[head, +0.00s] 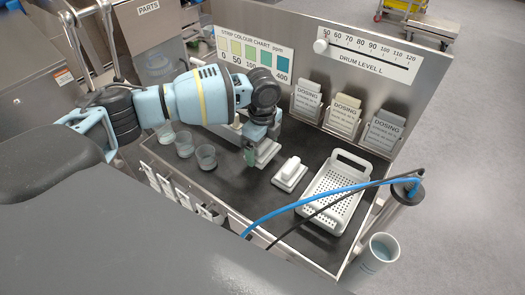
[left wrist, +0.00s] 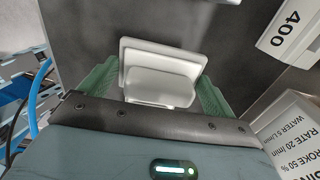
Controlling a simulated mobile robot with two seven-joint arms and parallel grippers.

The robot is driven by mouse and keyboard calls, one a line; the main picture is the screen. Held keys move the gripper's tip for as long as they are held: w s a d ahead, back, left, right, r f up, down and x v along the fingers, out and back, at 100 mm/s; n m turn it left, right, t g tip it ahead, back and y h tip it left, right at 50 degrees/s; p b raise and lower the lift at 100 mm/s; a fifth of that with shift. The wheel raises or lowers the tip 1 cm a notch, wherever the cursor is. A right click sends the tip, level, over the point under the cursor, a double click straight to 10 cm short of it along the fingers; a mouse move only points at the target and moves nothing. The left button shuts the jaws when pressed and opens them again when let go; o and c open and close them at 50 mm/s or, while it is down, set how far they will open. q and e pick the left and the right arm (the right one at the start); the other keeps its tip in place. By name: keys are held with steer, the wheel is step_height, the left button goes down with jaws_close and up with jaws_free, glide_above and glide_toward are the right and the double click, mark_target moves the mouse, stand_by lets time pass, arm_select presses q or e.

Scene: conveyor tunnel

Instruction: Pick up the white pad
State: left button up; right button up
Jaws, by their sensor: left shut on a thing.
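My left gripper (head: 258,146) reaches over the dark work surface in the head view. Its green fingers (left wrist: 155,92) stand on both sides of a white pad with a raised grip block (left wrist: 162,72) in the left wrist view, and they are shut on that block. The held pad (head: 267,152) shows partly below the fingers in the head view; I cannot tell whether it touches the surface. A second, similar white pad with a raised block (head: 290,173) stands just to its right, apart from it. My right gripper is not in view.
A white perforated tray (head: 335,195) lies right of the second pad, with blue and black hoses (head: 320,200) crossing its front. Several clear cups (head: 206,157) stand at left. Dosing cards (head: 344,115) line the back panel. A cup (head: 376,258) stands at the front right.

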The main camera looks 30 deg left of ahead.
arm_select(q)
steer(key=s+d, duration=0.1)
steer(key=s, duration=0.4)
steer(key=s+d+p, duration=0.1)
steer(key=s, duration=0.4)
steer(key=s+d+r, duration=0.1)
steer(key=s+d, duration=0.1)
steer(key=s, duration=0.3)
steer(key=shift+s+r, duration=0.1)
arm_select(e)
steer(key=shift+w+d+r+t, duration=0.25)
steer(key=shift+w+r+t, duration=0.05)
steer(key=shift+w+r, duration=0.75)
arm_select(q)
steer(key=shift+a, duration=0.1)
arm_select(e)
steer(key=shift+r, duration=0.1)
